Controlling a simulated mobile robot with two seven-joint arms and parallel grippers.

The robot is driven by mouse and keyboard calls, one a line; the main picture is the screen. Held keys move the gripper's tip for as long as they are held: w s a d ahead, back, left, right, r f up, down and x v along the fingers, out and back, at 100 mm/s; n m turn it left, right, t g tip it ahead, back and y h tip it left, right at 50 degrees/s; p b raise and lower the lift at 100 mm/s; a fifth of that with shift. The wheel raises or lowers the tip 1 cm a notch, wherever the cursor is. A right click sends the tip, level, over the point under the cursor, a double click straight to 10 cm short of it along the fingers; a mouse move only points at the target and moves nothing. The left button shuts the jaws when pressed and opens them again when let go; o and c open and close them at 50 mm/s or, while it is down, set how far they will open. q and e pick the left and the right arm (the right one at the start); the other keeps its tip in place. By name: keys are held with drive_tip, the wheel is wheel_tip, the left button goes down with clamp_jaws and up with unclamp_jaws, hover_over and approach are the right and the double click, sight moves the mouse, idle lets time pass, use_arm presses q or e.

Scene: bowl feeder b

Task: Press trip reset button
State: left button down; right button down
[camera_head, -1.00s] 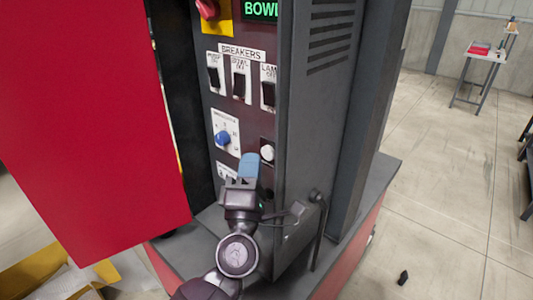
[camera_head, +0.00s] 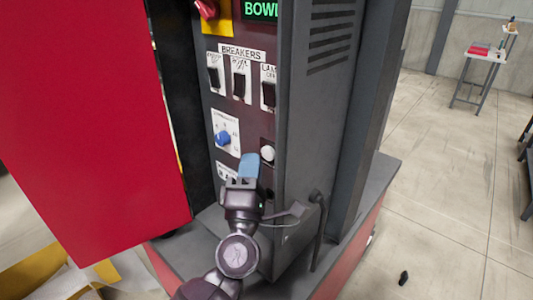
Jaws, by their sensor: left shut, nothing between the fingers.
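The control panel (camera_head: 213,112) of the dark cabinet faces me in the head view. A white round button (camera_head: 267,153) sits on a small dark plate at the panel's lower right; its label is too small to read, so I cannot tell whether it is the trip reset button. My left gripper (camera_head: 249,163) is shut and empty, with blue fingertips pointing up. The tips show just left of the white button, and I cannot tell whether they touch the panel. The gripper hides part of the lower panel. My right gripper is not in view.
Three black breaker switches (camera_head: 239,86) sit above a blue selector knob (camera_head: 222,138). A red knob (camera_head: 207,8) on yellow is at the top. A large red door (camera_head: 95,120) stands open on the left. A cable with a handle (camera_head: 317,225) is on the cabinet's right side.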

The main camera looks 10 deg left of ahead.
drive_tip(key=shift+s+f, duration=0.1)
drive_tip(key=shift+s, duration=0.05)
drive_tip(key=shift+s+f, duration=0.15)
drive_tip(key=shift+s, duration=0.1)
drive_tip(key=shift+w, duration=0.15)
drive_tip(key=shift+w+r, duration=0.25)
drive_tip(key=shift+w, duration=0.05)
use_arm(q)
drive_tip(key=shift+w+d, duration=0.15)
drive_tip(key=shift+w, duration=0.05)
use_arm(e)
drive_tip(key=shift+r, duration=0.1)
use_arm(q)
drive_tip(key=shift+w+d, duration=0.1)
drive_tip(key=shift+w, duration=0.05)
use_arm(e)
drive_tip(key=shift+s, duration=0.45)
